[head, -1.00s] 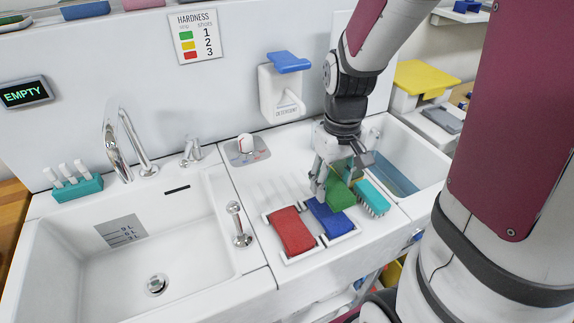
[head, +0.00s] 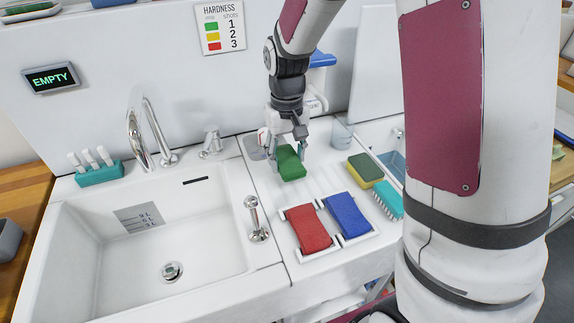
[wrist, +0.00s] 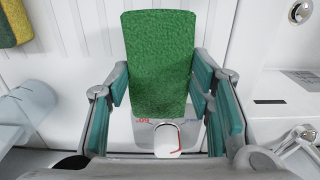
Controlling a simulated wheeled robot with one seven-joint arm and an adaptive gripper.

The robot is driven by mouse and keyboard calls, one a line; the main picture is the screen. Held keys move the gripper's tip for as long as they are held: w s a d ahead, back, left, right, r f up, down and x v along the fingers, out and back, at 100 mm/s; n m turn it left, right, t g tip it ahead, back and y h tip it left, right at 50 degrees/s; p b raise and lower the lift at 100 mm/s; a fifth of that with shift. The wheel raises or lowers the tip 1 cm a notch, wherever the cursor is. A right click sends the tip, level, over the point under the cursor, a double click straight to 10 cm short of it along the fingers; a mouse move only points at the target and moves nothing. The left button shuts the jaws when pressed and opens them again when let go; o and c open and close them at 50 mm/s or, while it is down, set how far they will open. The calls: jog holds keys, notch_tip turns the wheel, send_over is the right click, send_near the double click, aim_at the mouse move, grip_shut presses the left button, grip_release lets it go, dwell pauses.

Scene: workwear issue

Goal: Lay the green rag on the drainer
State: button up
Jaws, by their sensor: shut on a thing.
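My gripper (head: 289,155) is shut on the green rag (head: 291,165), over the back left part of the ridged drainer (head: 322,180). In the wrist view the rag (wrist: 160,60) is a thick green strip between the teal finger pads, with its far end free. I cannot tell whether its underside touches the drainer. The drainer's grooves also show at the top of the wrist view (wrist: 85,25).
A red rag (head: 308,229) and a blue rag (head: 347,215) lie in a white rack at the front. A yellow-green sponge (head: 366,168) and a teal brush (head: 388,200) are to the right. A dial (wrist: 166,140) and tap stand behind; the left sink (head: 165,245) is empty.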

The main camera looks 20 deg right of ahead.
aim_at(287, 159)
jog(key=shift+f, duration=1.7)
jog(key=shift+f, duration=0.15)
jog(key=o, duration=1.3)
